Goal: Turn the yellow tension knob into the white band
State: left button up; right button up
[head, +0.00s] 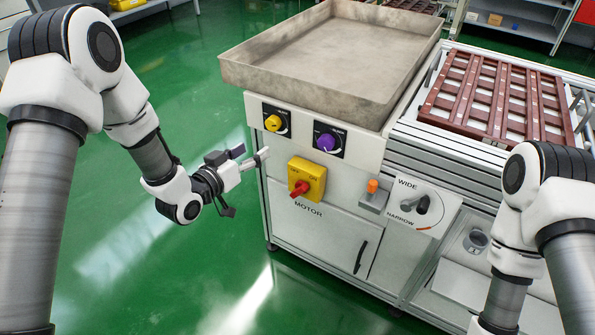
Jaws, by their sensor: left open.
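The yellow tension knob (273,122) sits on a small black dial plate at the upper left of the white machine's front panel. The plate's markings are too small to read, and I cannot tell where the pointer stands against the white band. My left gripper (246,168) is open and empty. It is in front of the panel's left edge, below and a little left of the yellow knob, apart from it. My right arm comes in at the right, but its gripper is out of view.
A purple knob (325,142) is right of the yellow one. Below are a red switch on a yellow motor box (306,179), an orange button (372,186) and a wide/narrow lever plate (436,214). A metal tray (300,92) overhangs the panel. Green floor lies open at left.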

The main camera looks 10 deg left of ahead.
aim_at(271, 125)
pick_arm(q)
jog(key=shift+t, duration=0.9)
jog(key=b+x, duration=0.1)
jog(key=x, duration=0.2)
jog(key=b+x, duration=0.2)
jog(key=x, duration=0.1)
jog(key=a+b+x, duration=0.1)
jog(key=b+x, duration=0.1)
jog(key=x, duration=0.1)
jog(key=shift+w+r, duration=0.3)
jog(key=shift+w, duration=0.1)
jog(key=c, duration=1.1)
pick_arm(e)
notch_tip(271, 125, down, 9)
jog(key=shift+s+d+r, duration=0.15)
jog(key=shift+d, duration=0.1)
